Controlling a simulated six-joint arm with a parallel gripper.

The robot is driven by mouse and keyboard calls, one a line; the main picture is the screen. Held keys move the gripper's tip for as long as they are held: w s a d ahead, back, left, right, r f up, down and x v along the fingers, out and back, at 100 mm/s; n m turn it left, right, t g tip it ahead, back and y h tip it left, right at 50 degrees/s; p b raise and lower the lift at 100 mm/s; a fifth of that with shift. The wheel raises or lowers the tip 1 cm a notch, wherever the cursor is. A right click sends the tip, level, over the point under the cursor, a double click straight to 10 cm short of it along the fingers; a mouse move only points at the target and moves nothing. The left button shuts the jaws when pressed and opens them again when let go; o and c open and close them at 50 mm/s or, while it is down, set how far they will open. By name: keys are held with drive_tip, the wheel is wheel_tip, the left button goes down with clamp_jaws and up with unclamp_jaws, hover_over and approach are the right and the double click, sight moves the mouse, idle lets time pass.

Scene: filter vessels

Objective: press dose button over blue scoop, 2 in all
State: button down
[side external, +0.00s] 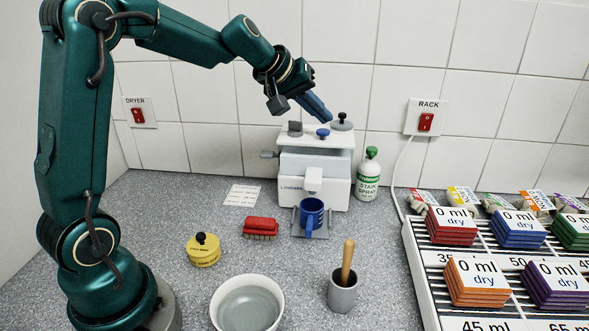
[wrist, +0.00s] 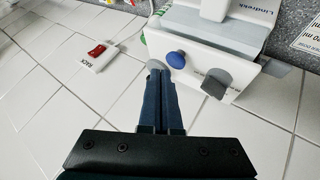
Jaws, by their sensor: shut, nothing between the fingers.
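The white dispenser (side external: 315,165) stands by the back wall. A blue dose button (side external: 323,133) sits on its top and also shows in the wrist view (wrist: 176,60). The blue scoop (side external: 311,214), cup-shaped with its handle toward the camera, stands on the tray under the spout. My gripper (side external: 327,118) is shut and empty, pointing down, with its tips just above the blue button in the side view. In the wrist view, the fingertips (wrist: 158,74) appear beside the button; whether they touch it I cannot tell.
A dark grey knob (side external: 342,122) and a grey block (side external: 295,129) flank the button. A green-capped spray bottle (side external: 368,174) stands right of the dispenser.

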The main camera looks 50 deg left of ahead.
sight(320, 133)
drive_tip(key=shift+f, duration=0.1)
drive_tip(key=shift+f, duration=0.35)
drive_tip(key=shift+f, duration=0.65)
idle(1.0)
drive_tip(key=shift+r, duration=1.1)
drive_tip(key=shift+r, duration=2.5)
